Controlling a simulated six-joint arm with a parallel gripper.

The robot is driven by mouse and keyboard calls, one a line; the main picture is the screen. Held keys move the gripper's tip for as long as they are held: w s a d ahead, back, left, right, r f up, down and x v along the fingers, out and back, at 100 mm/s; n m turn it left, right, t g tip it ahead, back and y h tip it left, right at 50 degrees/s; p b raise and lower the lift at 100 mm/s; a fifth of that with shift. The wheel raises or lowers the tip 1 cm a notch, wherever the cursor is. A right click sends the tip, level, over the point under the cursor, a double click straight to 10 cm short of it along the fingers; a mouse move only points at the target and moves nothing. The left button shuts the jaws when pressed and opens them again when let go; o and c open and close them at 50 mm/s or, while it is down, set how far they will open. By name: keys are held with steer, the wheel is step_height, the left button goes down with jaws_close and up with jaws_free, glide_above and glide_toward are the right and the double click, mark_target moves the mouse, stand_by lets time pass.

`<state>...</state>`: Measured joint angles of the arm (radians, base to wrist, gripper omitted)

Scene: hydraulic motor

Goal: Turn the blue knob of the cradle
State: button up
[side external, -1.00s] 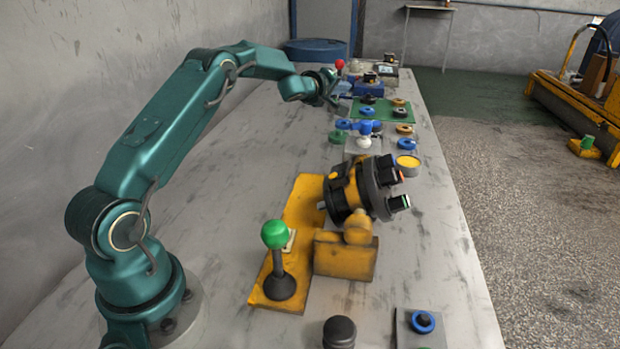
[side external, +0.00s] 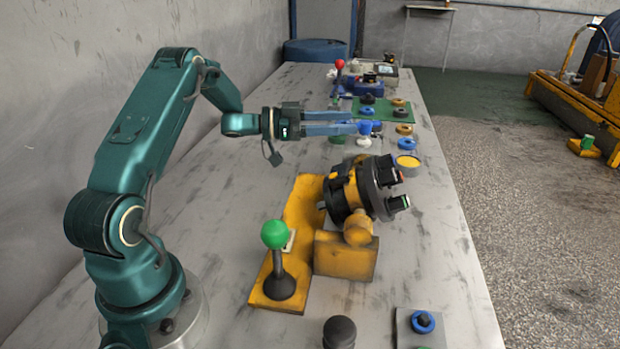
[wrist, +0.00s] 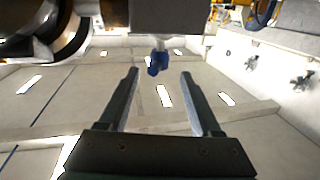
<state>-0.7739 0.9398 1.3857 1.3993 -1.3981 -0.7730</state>
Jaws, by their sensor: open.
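The blue knob (side external: 365,127) stands on a white stem and base (side external: 363,141) in the middle of the bench in the side view. In the wrist view the blue knob (wrist: 157,63) shows upside down, between the lines of my two fingers and near their tips. My gripper (side external: 354,122) is level, pointing right, with its fingertips at the knob in the side view. The wrist view shows my gripper (wrist: 161,73) open with nothing clamped. Whether a finger touches the knob I cannot tell. The yellow cradle (side external: 345,257) holds a black and yellow motor (side external: 357,190) nearer the camera.
A green-topped lever (side external: 275,236) stands on the yellow plate, left of the motor. Several blue, black and yellow rings lie around a green mat (side external: 385,108) behind the knob. A yellow-topped cup (side external: 408,162) is to its right.

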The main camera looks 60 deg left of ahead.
mark_target(365, 121)
steer(key=shift+f+x, duration=0.2)
steer(key=shift+x, duration=1.05)
steer(key=shift+f+x, duration=0.2)
steer(key=shift+x, duration=1.05)
